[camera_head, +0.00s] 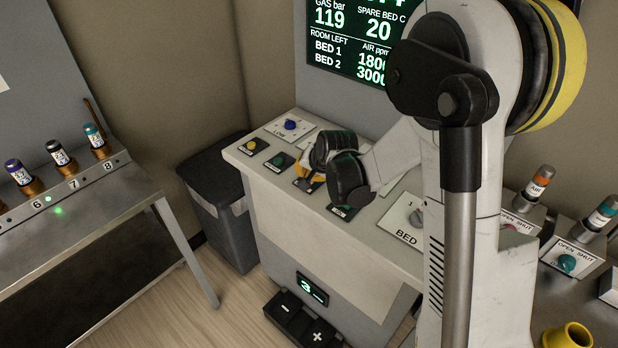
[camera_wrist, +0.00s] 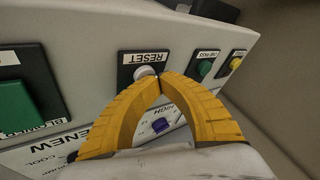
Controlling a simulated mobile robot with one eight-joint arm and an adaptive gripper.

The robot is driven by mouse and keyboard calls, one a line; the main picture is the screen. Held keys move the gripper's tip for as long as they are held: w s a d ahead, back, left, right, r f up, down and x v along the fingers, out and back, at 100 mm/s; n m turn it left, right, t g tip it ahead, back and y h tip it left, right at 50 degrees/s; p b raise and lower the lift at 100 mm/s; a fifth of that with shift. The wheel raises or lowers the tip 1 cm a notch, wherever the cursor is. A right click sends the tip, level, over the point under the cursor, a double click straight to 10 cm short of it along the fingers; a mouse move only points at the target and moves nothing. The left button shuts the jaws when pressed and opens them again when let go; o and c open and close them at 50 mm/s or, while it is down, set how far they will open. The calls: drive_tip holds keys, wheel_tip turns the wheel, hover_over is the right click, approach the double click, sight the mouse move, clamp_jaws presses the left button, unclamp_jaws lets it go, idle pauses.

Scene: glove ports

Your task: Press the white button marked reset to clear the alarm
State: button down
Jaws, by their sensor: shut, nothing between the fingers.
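The white reset button (camera_wrist: 146,73) sits on a dark plate under a label reading RESET, upside down in the wrist view. My gripper (camera_wrist: 162,77) has yellow fingers that are shut with the tips together and nothing between them. The tips are right at the button and overlap its edge in the wrist view; I cannot tell whether they touch it. In the head view my gripper (camera_head: 308,178) is low over the console top (camera_head: 372,232), and the reset button is hidden there.
A green button (camera_head: 281,160) and a yellow button (camera_head: 252,145) are beside it. A blue knob (camera_head: 290,124) stands behind. A larger green button (camera_wrist: 18,106) lies on the other side. A screen (camera_head: 345,45) shows readings above. A dark bin (camera_head: 222,205) stands left of the console.

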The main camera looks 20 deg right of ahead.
drive_tip(key=shift+r, duration=0.2)
drive_tip(key=shift+r+p, duration=1.9)
drive_tip(key=shift+r, duration=1.1)
drive_tip(key=shift+s+r, duration=0.1)
drive_tip(key=shift+r, duration=0.05)
drive_tip(key=s+r+n+b, duration=0.35)
drive_tip(key=s+r, duration=0.35)
drive_tip(key=s, duration=0.5)
drive_tip(key=s+d+f+n+h+b, duration=0.1)
drive_tip(key=s+f+n+b, duration=0.1)
drive_tip(key=s, duration=1.5)
drive_tip(key=shift+n+b, duration=0.75)
drive_tip(key=shift+b, duration=0.1)
drive_tip(key=shift+s+d, duration=0.1)
